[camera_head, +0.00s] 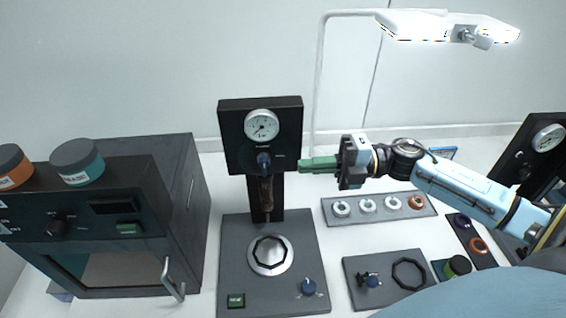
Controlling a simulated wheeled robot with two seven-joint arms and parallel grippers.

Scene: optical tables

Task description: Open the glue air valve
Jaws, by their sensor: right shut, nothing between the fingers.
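A dark dispenser stand (230,140) with a round white gauge (262,125) stands near the middle of the table. A blue knob (264,161) sits on its front just below the gauge, with small labels too fine to read. A second blue knob (309,286) is on the right of the stand's base (235,262). I cannot tell from the labels which knob is the glue air valve. My right gripper (302,166) is shut and empty, its green fingers pointing left, at the right edge of the gauge panel and apart from the upper knob. My left gripper is out of view.
A dark oven-like box (185,190) with jars on top stands at left. A tray of rings (326,212) and a plate with a black ring (350,262) lie at right. A lamp (440,25) hangs above. The space in front of the upper knob looks clear.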

